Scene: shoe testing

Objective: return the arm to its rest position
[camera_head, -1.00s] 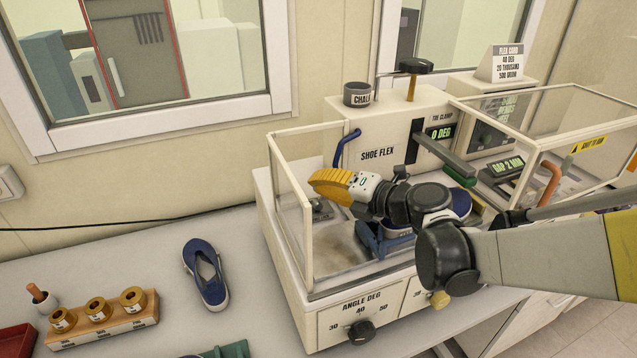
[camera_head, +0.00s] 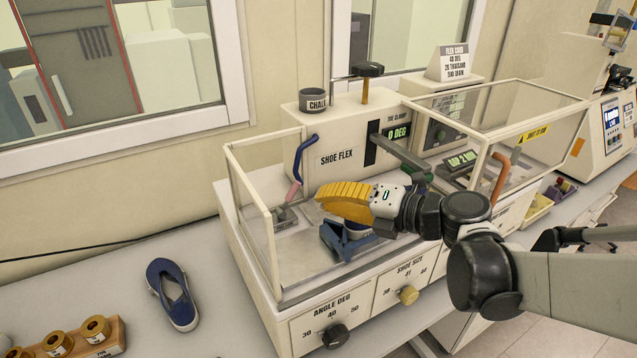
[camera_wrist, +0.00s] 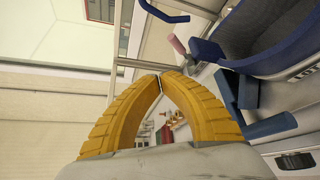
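My gripper (camera_head: 322,196) has yellow ribbed fingers and is over the open-topped left bay of the cream shoe flex machine (camera_head: 335,125), pointing left. In the wrist view its fingertips (camera_wrist: 160,79) meet, with nothing between them. A blue shoe (camera_wrist: 250,45) sits in the machine close beside the gripper in the wrist view, apart from the fingers; in the head view my gripper mostly hides it. My arm reaches in from the right, bent at the dark joints.
Clear panels frame the left bay (camera_head: 250,205). A blue lever (camera_head: 303,155) and a grey clamp bar (camera_head: 402,154) stand near my gripper. Another blue shoe (camera_head: 173,294) and a wooden block with brass weights (camera_head: 90,340) lie on the bench at left.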

